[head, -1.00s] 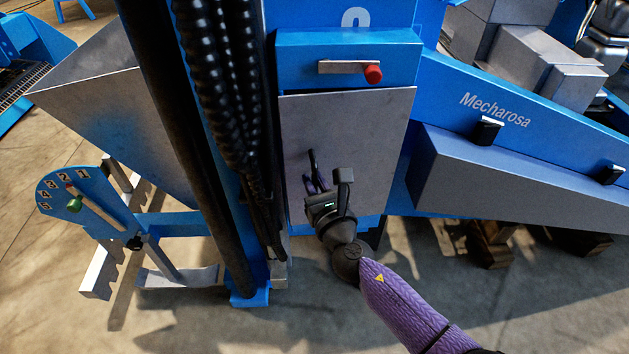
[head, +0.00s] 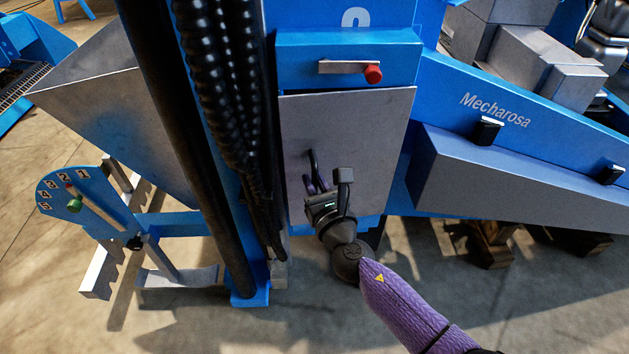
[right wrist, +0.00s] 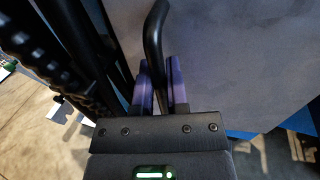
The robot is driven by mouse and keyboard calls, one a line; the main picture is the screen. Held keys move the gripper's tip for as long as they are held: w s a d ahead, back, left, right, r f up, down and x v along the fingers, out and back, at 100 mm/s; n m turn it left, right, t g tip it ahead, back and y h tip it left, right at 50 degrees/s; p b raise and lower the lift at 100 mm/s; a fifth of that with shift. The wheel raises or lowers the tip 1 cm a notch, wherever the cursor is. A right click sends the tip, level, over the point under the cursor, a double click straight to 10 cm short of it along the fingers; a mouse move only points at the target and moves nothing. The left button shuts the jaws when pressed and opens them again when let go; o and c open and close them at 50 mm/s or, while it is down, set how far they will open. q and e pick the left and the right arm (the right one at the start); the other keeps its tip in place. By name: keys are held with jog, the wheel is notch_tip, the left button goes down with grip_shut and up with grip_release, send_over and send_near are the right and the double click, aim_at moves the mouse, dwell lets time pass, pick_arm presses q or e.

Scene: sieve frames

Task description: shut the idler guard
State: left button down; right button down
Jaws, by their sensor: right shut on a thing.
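The idler guard (head: 355,130) is a grey metal panel on the blue machine, below a blue box. It also shows in the right wrist view (right wrist: 240,60). A black bent handle (head: 313,162) stands on its left part; in the right wrist view the handle (right wrist: 153,30) runs down between the purple fingers. My right gripper (head: 316,187) is shut on the handle, and its fingers also show in the right wrist view (right wrist: 161,88). I cannot tell whether the panel is flush with its frame. My left gripper is not in view.
A silver latch bar with a red knob (head: 373,74) sits on the blue box above the panel. Thick black hoses (head: 220,90) run just left of the panel. A numbered blue lever plate (head: 75,190) stands at the far left. A grey chute side (head: 510,180) lies to the right.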

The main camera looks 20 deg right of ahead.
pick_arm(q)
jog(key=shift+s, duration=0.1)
pick_arm(e)
jog(key=shift+w+m+h, duration=0.7)
jog(key=shift+w+h, duration=0.3)
jog(key=shift+h, duration=0.1)
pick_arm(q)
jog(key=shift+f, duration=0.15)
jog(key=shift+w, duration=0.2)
pick_arm(e)
jog(key=c, duration=0.7)
grip_release()
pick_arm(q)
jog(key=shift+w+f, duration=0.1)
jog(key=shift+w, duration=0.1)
pick_arm(e)
jog(key=shift+o, duration=0.2)
